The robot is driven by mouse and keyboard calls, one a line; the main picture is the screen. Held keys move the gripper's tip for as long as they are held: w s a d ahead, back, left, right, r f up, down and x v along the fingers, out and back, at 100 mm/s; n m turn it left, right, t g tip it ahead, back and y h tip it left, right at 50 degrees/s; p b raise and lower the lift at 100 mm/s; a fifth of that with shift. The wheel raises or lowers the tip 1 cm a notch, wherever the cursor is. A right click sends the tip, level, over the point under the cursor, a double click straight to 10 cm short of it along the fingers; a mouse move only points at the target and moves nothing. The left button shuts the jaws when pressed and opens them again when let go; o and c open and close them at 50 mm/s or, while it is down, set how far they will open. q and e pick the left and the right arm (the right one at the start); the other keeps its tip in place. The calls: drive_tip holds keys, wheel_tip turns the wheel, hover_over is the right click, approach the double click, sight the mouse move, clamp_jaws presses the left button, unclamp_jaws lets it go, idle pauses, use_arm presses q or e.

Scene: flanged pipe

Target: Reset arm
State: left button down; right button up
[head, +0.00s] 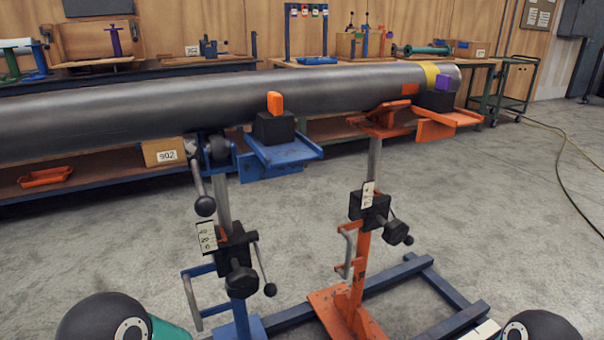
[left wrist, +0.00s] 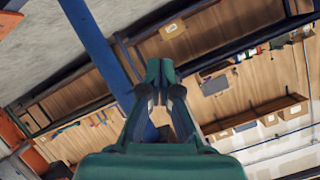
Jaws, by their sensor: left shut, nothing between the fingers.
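My left gripper (left wrist: 160,72) shows in the left wrist view, green with dark finger joints. Its fingertips are together, with nothing seen between them. It points toward a tilted view of wooden wall panels and benches, and a blue beam (left wrist: 95,40) passes behind it at upper left. In the head view only rounded dark parts of my arms show, at the bottom left and bottom right edges. Neither gripper shows there. The grey pipe (head: 330,92) lies across the view, with a yellow band (head: 430,75) near its right end.
A blue stand (head: 236,240) and an orange stand (head: 365,240) are under the pipe. An orange-topped black block (head: 275,125) is on a blue shelf (head: 285,152); a purple-topped one (head: 438,98) is on an orange shelf. Benches line the wall. The floor at right (head: 500,220) is mostly clear.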

use_arm(q)
drive_tip(key=s+f+n+g+h, duration=0.1)
drive_tip(key=s+f+g+h, duration=0.2)
drive_tip(key=s+f, duration=0.3)
drive_tip(key=s+f+g+h, duration=0.2)
drive_tip(key=s+f+h, duration=0.15)
drive_tip(key=f, duration=0.55)
drive_tip(key=s+d+f+n+g+h, duration=0.15)
drive_tip(key=s+d+g+h, duration=0.35)
drive_tip(key=s+d, duration=0.6)
wheel_tip(320, 180, up, 38)
drive_tip(key=s+a+g+p, duration=0.1)
drive_tip(key=a+p, duration=0.1)
drive_tip(key=p, duration=3.6)
drive_tip(key=shift+s+f+y, duration=0.2)
drive_tip(key=shift+s+y, duration=0.1)
drive_tip(key=shift+y, duration=0.15)
